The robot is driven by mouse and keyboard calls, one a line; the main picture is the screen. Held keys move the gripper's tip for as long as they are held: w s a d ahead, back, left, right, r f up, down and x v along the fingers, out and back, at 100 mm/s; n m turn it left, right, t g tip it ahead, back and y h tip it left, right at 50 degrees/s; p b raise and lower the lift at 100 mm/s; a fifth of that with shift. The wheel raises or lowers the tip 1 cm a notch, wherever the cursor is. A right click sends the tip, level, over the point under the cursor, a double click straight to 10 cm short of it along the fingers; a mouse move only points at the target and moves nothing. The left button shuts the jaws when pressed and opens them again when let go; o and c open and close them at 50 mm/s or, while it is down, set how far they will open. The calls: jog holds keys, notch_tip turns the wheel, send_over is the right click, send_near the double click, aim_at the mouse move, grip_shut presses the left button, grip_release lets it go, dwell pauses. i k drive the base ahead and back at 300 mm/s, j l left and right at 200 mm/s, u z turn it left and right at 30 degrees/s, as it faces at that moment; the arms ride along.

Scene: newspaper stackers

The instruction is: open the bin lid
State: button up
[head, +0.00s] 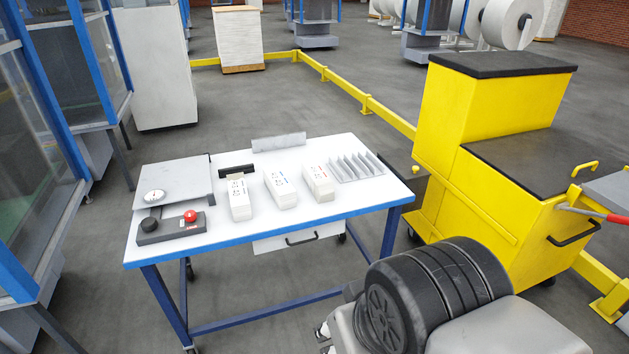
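A yellow two-level bin (490,135) stands on the floor at the right of the head view. Its lower section has a flat black lid (525,150) that lies shut, with a small yellow handle (585,168) near its right end. The taller section behind has its own black top (500,65), also flat and shut. A dark bar handle (574,234) sits on the bin's front face. My gripper is not in view. A grey and black part at the bottom, probably my arm or body, covers the floor in front of the bin.
A white table with a blue edge (225,227) stands left of the bin, carrying a scale (173,183), a button box (170,228) and several paper stacks. A red-handled item (616,219) is at the right edge. A yellow floor rail (340,85) runs behind.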

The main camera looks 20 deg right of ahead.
aim_at(544, 162)
jog(key=z, duration=2)
jog(key=i, duration=0.95)
jog(key=i+l+u, duration=0.1)
jog(key=i, duration=0.8)
jog(key=i+l, duration=0.1)
jog(key=i, duration=0.85)
